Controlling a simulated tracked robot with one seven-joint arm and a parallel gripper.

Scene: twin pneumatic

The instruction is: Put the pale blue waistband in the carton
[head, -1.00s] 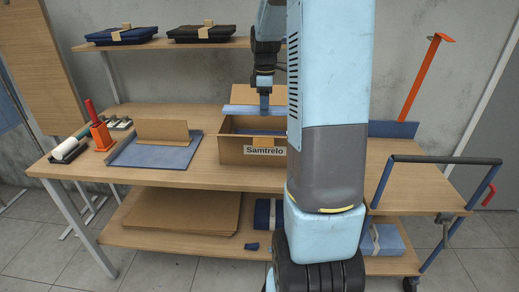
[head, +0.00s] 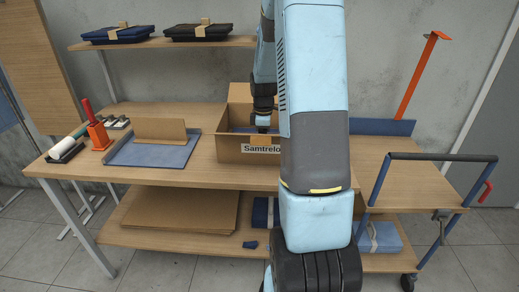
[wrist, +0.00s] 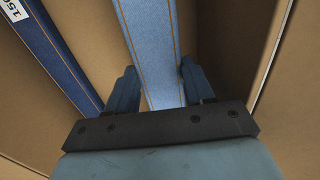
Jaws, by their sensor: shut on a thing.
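The carton (head: 232,148), brown and open, labelled Samtrelo, stands on the bench, partly behind my arm. My gripper (wrist: 157,68) is down inside the carton, shut on the pale blue waistband (wrist: 150,30), a long light strip with stitched edges. In the wrist view the strip runs between the fingers, with the carton's brown walls around it. In the head view my gripper (head: 263,124) shows at the carton's opening; its fingertips are hidden. Whether the strip touches the carton floor cannot be told.
A dark blue strip (wrist: 65,55) with a white printed label lies to the left in the carton. A blue mat (head: 150,153) with a cardboard piece (head: 160,130) lies left of the carton. A trolley (head: 425,185) stands on the right.

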